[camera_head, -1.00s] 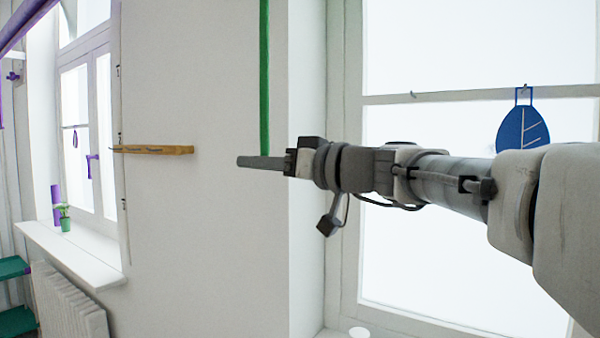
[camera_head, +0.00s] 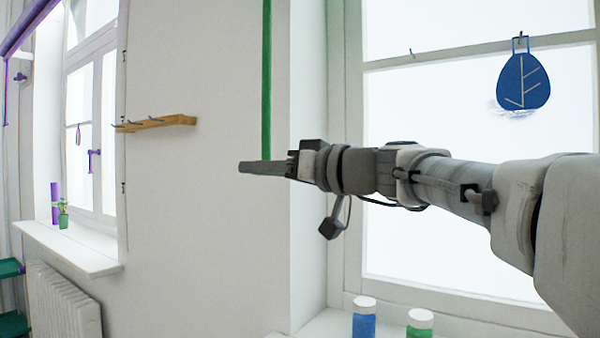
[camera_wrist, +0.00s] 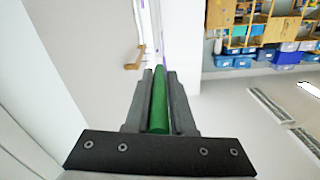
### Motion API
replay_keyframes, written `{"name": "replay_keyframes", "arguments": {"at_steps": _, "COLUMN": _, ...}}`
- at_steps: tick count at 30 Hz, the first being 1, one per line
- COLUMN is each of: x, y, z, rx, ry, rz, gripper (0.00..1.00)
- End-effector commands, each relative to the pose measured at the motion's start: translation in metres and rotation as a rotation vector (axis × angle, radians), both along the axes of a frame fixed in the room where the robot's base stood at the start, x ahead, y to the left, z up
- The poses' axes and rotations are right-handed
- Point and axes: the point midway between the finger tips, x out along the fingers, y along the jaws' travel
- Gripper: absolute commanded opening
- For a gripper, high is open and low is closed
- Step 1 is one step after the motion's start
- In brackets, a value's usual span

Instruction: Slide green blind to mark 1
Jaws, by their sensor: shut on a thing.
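A narrow green strip (camera_head: 266,75) hangs from above the top edge of the head view, in front of the white wall, and runs down to my gripper (camera_head: 262,168). The blind's upper part is out of view. In the wrist view a green bar (camera_wrist: 158,100) lies lengthwise between the two dark fingers of my gripper (camera_wrist: 159,85), which are shut on it. My arm reaches in from the right, across the right window. No numbered mark can be made out.
A wooden peg rail (camera_head: 160,122) is on the wall left of my gripper. A blue jar (camera_head: 364,318) and a green jar (camera_head: 420,324) stand on the right sill. A blue leaf ornament (camera_head: 523,80) hangs at the window. A radiator (camera_head: 62,308) is at lower left.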

Motion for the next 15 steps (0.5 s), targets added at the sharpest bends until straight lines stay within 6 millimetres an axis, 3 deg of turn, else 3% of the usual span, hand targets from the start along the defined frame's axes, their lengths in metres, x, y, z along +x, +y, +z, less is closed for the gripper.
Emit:
{"name": "replay_keyframes", "arguments": {"at_steps": 14, "x": 0.0017, "y": -0.0018, "z": -0.0047, "rx": 0.0, "ry": 0.004, "rz": -0.005, "gripper": 0.0}}
{"name": "replay_keyframes", "arguments": {"at_steps": 15, "x": 0.0017, "y": -0.0018, "z": -0.0047, "rx": 0.0, "ry": 0.004, "rz": -0.005, "gripper": 0.24}}
